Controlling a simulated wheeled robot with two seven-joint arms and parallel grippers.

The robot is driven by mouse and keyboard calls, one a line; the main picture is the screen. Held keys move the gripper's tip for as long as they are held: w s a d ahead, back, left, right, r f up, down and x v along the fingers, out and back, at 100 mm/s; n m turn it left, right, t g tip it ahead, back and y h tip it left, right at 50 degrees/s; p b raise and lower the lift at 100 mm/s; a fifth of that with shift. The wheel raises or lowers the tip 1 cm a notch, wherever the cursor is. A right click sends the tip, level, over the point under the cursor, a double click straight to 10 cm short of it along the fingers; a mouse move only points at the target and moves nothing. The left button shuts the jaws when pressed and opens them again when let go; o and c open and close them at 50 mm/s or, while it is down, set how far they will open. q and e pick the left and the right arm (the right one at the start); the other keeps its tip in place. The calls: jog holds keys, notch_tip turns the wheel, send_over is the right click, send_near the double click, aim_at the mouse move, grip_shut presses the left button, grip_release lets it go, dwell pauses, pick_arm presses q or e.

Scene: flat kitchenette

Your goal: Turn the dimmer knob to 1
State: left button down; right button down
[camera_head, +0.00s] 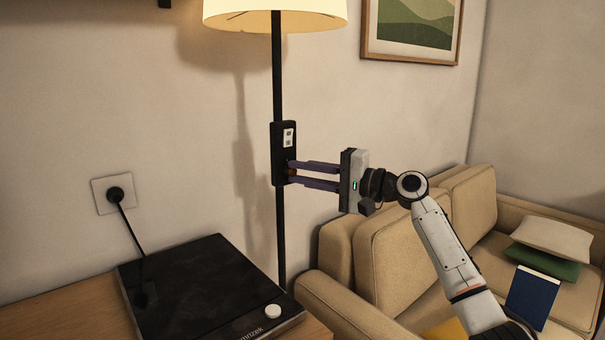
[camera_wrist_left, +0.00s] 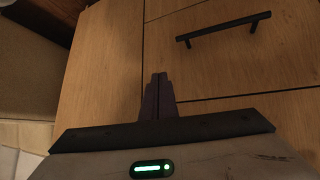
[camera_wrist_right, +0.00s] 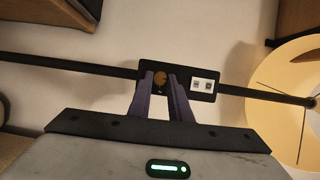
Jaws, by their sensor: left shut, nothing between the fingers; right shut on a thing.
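The dimmer is a black box (camera_head: 281,140) on the floor lamp's thin black pole, with a white label on its upper part. It also shows in the right wrist view (camera_wrist_right: 208,72). Its small brown knob (camera_wrist_right: 160,79) sits low on the box, mostly hidden by the fingers in the head view. My right gripper (camera_head: 292,173) reaches in from the right and is shut on the knob, one purple finger on each side. The knob's setting cannot be read. My left gripper (camera_wrist_left: 158,80) is shut and empty, in front of wooden cabinet fronts; it is out of the head view.
The lit lampshade (camera_head: 275,14) is above the dimmer. A black cooktop (camera_head: 200,290) with a white knob lies on the wooden counter at lower left. A beige sofa (camera_head: 400,245) stands below my right arm. A black drawer handle (camera_wrist_left: 224,29) is near my left gripper.

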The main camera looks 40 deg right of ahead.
jog(key=c, duration=1.6)
grip_release()
jog(key=shift+c, duration=0.2)
jog(key=b+v, duration=0.1)
jog(key=v, duration=0.9)
jog(key=shift+s, duration=0.2)
